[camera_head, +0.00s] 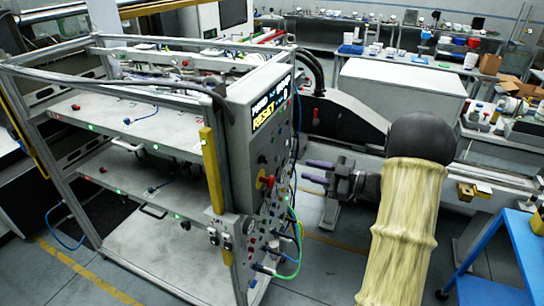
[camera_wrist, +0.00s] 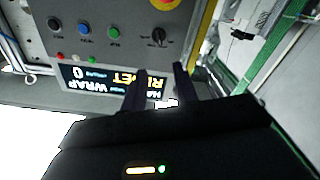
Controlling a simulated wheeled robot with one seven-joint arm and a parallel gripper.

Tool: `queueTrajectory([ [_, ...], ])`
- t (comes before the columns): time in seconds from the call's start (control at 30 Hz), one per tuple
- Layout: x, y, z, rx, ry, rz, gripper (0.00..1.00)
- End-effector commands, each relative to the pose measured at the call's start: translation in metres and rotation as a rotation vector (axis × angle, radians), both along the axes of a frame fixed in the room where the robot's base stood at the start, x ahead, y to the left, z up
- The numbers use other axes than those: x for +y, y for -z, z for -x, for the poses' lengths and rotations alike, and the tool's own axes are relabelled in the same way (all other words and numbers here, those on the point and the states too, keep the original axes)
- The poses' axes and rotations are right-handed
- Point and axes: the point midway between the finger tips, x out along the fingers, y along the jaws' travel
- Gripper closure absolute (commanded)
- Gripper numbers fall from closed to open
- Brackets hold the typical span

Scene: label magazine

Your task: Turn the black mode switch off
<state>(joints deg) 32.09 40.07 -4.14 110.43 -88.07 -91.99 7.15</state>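The black mode switch (camera_wrist: 158,37) is a round black knob on the grey control panel (camera_wrist: 122,16) in the wrist view. Its pointer direction is too small to read. My gripper (camera_wrist: 160,70) has two dark fingers apart with nothing between them; the fingertips appear below the switch in that view, not touching it. In the head view, my gripper (camera_head: 306,170) is to the right of the control panel (camera_head: 238,150), with a gap between them. I cannot tell for certain which knob there is the switch.
Black (camera_wrist: 54,24), blue (camera_wrist: 84,29) and green (camera_wrist: 113,33) buttons line up beside the switch. A lit display (camera_wrist: 88,78) is close to the fingers. A red emergency-stop button (camera_head: 266,181), cables (camera_head: 292,250) and a yellow post (camera_head: 212,170) are on or near the panel.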

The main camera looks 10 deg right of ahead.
Motion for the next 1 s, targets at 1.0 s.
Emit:
queueTrajectory([
  [1.0, 0.103, 0.0, -0.075, 0.0, 0.001, 0.0, 0.71],
])
